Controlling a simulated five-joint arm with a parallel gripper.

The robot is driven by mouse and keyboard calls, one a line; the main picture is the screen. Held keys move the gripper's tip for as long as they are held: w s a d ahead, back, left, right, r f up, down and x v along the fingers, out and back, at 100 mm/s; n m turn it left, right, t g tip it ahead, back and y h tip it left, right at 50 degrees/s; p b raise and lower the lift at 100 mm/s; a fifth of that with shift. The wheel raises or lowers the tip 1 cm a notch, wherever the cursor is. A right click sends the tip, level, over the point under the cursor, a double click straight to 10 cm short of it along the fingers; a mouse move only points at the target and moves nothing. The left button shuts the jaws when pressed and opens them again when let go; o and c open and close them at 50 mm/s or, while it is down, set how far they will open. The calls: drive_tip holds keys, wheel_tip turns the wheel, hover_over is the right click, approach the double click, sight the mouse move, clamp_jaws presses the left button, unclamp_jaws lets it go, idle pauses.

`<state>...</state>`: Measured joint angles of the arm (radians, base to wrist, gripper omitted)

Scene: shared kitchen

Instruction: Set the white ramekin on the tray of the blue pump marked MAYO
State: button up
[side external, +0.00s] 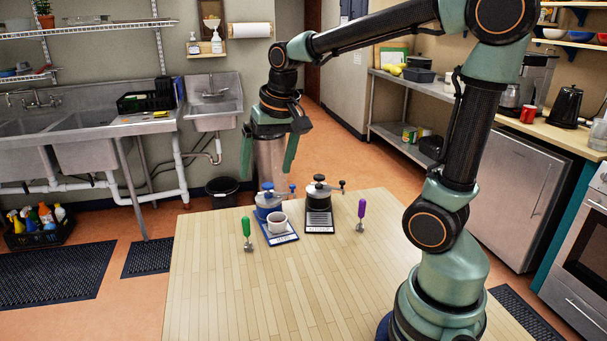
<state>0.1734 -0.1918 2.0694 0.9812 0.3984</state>
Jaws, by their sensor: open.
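The white ramekin (277,224) is upright, apparently on the blue tray (290,239) in front of the blue pump (268,199). Its inside looks darker. White lettering runs along the tray's front, too small to read surely. My gripper (269,165) points down above and behind the ramekin, over the blue pump, with its two green fingers apart. It is open and does not touch the ramekin.
A black pump (318,194) with its own lettered dark tray (320,221) stands right of the blue pump. A green-handled tool (246,230) stands at left, a purple-handled one (362,210) at right. The front of the wooden table (270,300) is clear.

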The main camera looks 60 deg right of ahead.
drive_tip(key=s+a+n+t, duration=0.2)
drive_tip(key=s+a+n, duration=0.4)
drive_tip(key=s, duration=0.2)
drive_tip(key=shift+a+n+y, duration=0.2)
drive_tip(key=shift+n+y, duration=0.1)
